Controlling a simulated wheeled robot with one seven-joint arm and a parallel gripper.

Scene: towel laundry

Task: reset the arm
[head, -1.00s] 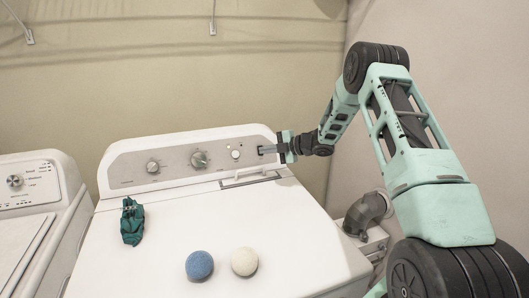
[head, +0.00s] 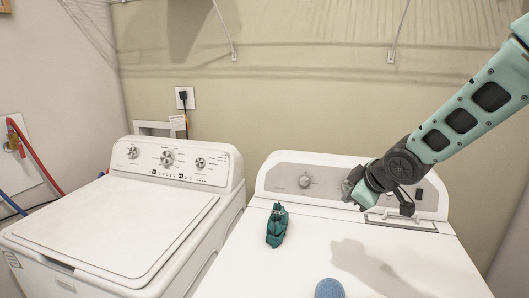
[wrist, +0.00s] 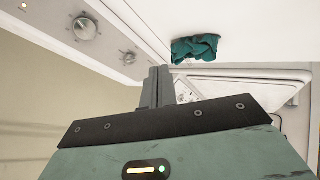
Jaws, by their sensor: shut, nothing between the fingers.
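My gripper (head: 352,190) is in front of the control panel of the right-hand machine (head: 330,228), a little above its white top. In the wrist view my gripper (wrist: 157,75) shows its fingers together, with nothing between them. The arm comes in from the upper right of the head view. Part of the panel and its knobs is hidden behind my wrist.
A crumpled teal cloth (head: 277,226) lies on the right-hand machine's top, and it also shows in the wrist view (wrist: 195,48). A second white machine (head: 120,225) stands to the left.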

